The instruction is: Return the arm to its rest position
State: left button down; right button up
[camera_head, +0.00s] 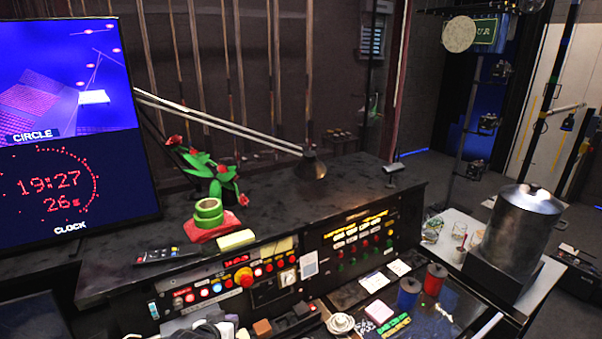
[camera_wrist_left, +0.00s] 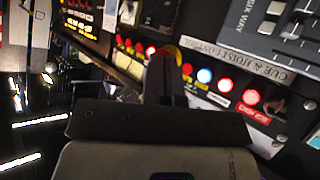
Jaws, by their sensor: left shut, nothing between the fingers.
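My left gripper (camera_wrist_left: 164,62) shows in the left wrist view, shut and empty, pointing at the cue button panel. Its fingers overlap the row of lit buttons; I cannot tell how far apart they are. A yellow rim shows partly behind the fingertips. In the head view the button panel (camera_head: 215,309) runs along the console front, with a big red knob (camera_head: 244,277) on a yellow base. I cannot make out either gripper in the head view.
A lamp (camera_head: 311,166) leans over the console top. A green tape stack (camera_head: 209,210) sits on a red cloth. A remote (camera_head: 162,255) and a clock screen (camera_head: 70,195) are at left. A metal pot (camera_head: 522,230) stands at right. Spools (camera_head: 408,293) and small items crowd the front.

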pick_arm(q)
jog(key=s+r+m+y, duration=0.2)
jog(key=s+r, duration=0.4)
jog(key=s+a+f+g+y, duration=0.1)
jog(key=s+a+f, duration=0.1)
jog(key=s, duration=0.9)
jog(key=s+a+f+g+y, duration=0.1)
jog(key=s+f, duration=0.2)
jog(key=s, duration=0.8)
jog(key=s+f+n+g, duration=0.1)
jog(key=s+f+g, duration=0.2)
jog(key=s+f, duration=0.5)
jog(key=s+f+g, duration=0.3)
jog(key=s+f, duration=0.2)
jog(key=s, duration=0.6)
notch_tip(320, 180, up, 18)
jog(key=p, duration=1.6)
jog(key=shift+w+a+f+t+p, duration=0.2)
jog(key=shift+w+t+p, duration=0.1)
jog(key=shift+w+p, duration=0.1)
pick_arm(e)
notch_tip(320, 180, up, 17)
jog(key=shift+f, duration=0.2)
grip_shut()
jog(key=shift+d, duration=0.1)
